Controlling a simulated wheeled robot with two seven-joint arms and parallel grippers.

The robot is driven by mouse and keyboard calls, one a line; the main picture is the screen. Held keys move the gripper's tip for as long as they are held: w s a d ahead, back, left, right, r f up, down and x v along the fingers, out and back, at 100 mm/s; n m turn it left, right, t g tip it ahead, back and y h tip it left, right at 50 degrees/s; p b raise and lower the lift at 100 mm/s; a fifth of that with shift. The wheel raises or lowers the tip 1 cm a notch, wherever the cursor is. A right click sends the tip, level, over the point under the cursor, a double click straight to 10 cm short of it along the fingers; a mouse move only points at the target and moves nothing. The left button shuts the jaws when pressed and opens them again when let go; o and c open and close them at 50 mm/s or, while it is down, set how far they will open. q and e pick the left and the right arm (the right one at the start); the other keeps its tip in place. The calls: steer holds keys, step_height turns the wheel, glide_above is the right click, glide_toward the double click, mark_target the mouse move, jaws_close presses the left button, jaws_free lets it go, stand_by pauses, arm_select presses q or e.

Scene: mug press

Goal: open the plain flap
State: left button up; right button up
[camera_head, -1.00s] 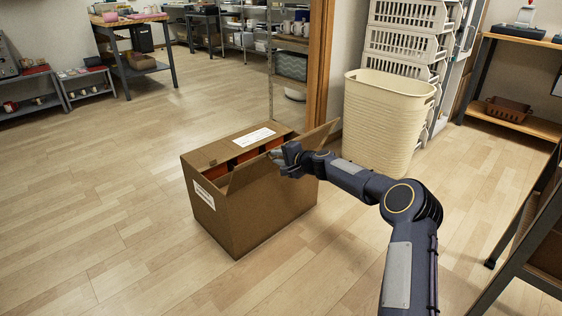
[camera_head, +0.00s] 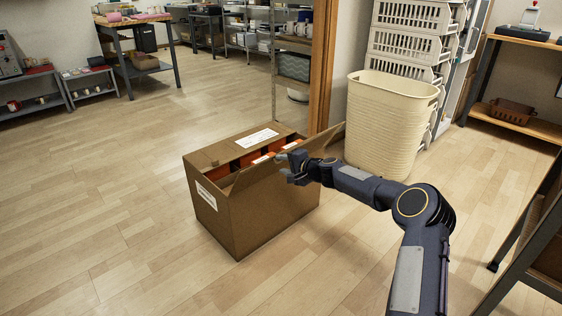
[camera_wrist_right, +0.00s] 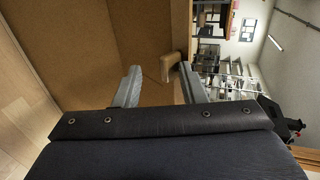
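A brown cardboard box (camera_head: 255,215) stands on the floor in the middle of the head view. Its near long flap (camera_head: 250,178) is plain, without a label, and stands raised at a slant along the near edge. Orange things (camera_head: 258,155) show inside behind it. My right gripper (camera_head: 283,168) is at the upper edge of this flap; whether it touches is unclear. In the right wrist view, its two fingers (camera_wrist_right: 161,87) are spread, with brown cardboard (camera_wrist_right: 120,35) beyond and nothing clearly held between them. My left gripper is out of view.
The far flap carries a white label (camera_head: 257,138). A cream laundry basket (camera_head: 385,130) stands behind the box to the right, before stacked white crates (camera_head: 410,45). A dark-framed shelf (camera_head: 525,240) is at the right edge. Floor left of the box is clear.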

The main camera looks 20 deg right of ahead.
steer(key=r+v, duration=0.1)
steer(key=v, duration=0.5)
steer(key=shift+p, duration=0.4)
steer(key=shift+a, duration=0.1)
